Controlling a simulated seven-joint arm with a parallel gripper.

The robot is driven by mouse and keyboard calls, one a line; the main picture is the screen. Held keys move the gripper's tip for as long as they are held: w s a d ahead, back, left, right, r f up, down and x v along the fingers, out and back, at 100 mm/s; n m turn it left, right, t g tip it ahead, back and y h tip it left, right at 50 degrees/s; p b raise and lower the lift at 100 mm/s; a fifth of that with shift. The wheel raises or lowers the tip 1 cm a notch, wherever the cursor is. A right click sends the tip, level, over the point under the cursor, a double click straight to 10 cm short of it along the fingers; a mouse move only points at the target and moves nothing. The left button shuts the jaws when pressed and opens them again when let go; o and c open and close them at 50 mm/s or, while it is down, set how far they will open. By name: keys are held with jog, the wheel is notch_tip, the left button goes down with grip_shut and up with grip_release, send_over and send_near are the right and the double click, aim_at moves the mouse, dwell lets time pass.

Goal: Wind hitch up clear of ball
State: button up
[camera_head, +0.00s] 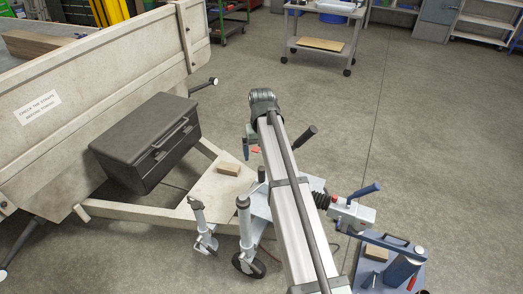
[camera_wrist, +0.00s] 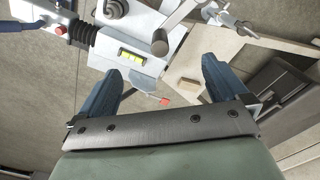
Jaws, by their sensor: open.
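The hitch (camera_head: 352,213), a light grey coupling head with a blue lever (camera_head: 362,190) and black bellows (camera_head: 321,200), sits at the front of the drawbar. The ball is not visible. A dark crank grip (camera_head: 306,134) sticks up beside my arm; a grey rod with a rounded end (camera_wrist: 178,28) crosses the top of the wrist view. My gripper (camera_wrist: 160,80) is open and empty, its blue fingers apart above the drawbar. In the head view my arm hides most of it.
A jockey wheel (camera_head: 248,262) and another post (camera_head: 199,222) stand at the drawbar. A black toolbox (camera_head: 146,140) and a wood block (camera_head: 229,169) sit on the frame. A blue stand (camera_head: 405,268) is at bottom right. The floor beyond is clear up to a cart (camera_head: 320,43).

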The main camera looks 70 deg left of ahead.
aim_at(261, 168)
jog(key=shift+f, duration=5.15)
jog(key=shift+c, duration=0.2)
grip_shut()
jog(key=shift+s+a+r, duration=0.1)
jog(key=shift+a, duration=0.05)
